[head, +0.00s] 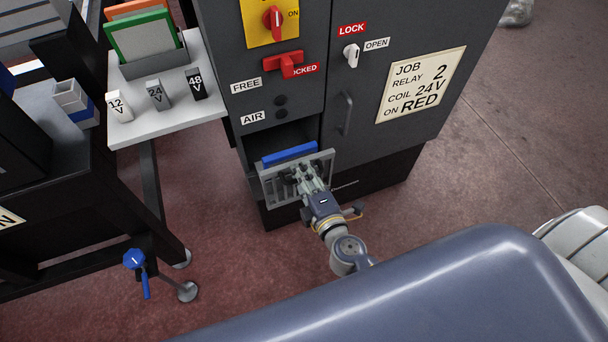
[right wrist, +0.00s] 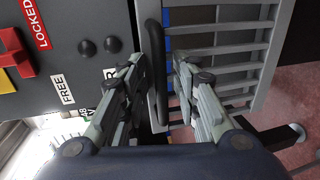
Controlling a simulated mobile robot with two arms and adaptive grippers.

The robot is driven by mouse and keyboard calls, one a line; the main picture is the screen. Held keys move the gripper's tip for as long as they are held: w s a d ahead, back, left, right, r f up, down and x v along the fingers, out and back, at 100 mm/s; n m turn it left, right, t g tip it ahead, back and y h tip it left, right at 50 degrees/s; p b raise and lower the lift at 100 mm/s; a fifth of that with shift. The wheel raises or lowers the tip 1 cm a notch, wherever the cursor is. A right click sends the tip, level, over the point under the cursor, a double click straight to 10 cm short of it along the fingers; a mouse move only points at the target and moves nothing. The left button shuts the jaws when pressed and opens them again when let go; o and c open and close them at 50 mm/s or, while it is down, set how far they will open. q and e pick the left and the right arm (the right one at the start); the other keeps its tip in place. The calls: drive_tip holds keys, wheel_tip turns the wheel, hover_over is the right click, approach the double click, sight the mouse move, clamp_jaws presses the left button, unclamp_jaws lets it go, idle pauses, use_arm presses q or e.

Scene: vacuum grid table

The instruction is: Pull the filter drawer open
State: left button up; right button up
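The filter drawer's grey slatted front (head: 266,188) stands out from the low opening in the dark cabinet, so the drawer is partly open. A blue filter (head: 290,154) shows behind the front, and slivers of blue show between the slats in the right wrist view. My right gripper (head: 308,172) is at the drawer front. In the right wrist view its fingers (right wrist: 160,72) stand apart on either side of the black bar handle (right wrist: 155,35), with a gap visible on the right side. My left gripper is in neither view.
The cabinet (head: 225,60) bears a red switch handle (head: 284,64) and a closed door with a handle (head: 345,113) right of the drawer. A white side table (head: 150,128) with labelled blocks stands at the left. Floor (head: 230,240) in front of the drawer is clear.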

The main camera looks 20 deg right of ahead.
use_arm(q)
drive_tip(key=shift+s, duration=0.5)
use_arm(e)
drive_tip(key=s+r, duration=0.2)
drive_tip(key=s, duration=0.9)
drive_tip(key=shift+s+d+r, duration=0.2)
drive_tip(key=shift+s, duration=0.2)
